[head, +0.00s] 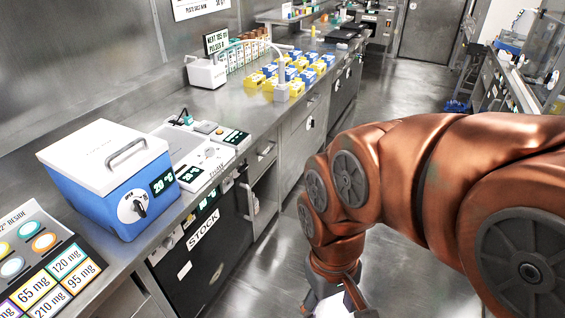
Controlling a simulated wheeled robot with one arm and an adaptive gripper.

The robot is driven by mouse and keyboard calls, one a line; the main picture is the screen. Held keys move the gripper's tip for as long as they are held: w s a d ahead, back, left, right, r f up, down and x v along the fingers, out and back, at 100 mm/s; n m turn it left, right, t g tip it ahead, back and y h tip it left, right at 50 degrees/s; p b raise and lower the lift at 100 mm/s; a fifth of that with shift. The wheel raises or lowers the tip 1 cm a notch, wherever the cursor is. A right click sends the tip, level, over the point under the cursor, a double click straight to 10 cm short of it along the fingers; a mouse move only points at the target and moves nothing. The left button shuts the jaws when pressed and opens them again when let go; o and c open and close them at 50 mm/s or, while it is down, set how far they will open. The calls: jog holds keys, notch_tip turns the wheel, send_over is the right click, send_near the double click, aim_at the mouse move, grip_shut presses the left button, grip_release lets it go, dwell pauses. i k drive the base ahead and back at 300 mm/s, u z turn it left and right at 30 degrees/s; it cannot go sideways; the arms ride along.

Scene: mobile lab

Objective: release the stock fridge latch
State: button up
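The stock fridge (222,262) is the black-fronted unit under the left counter, with a white "STOCK" label (203,230) on its front. A pale upright handle or latch piece (248,201) stands out at the right edge of this front; I cannot tell whether it is fastened. The front looks closed. My gripper (338,303) is at the bottom edge of the head view, low over the floor and to the right of the fridge, apart from it. Its fingertips are cut off by the frame, and a white piece shows beside it.
A blue box with a white lid (100,190) stands on the counter above the fridge. Blue and yellow boxes (290,72) stand farther back. The aisle floor (270,265) between fridge and arm is clear. Another bench (510,75) lines the right side.

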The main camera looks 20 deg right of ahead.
aim_at(240, 168)
jog(key=z, duration=0.6)
jog(key=k, duration=1.25)
jog(key=z, duration=0.65)
jog(key=i, duration=1.25)
jog(key=u, duration=1.25)
jog(key=i, duration=1)
jog(key=u, duration=0.95)
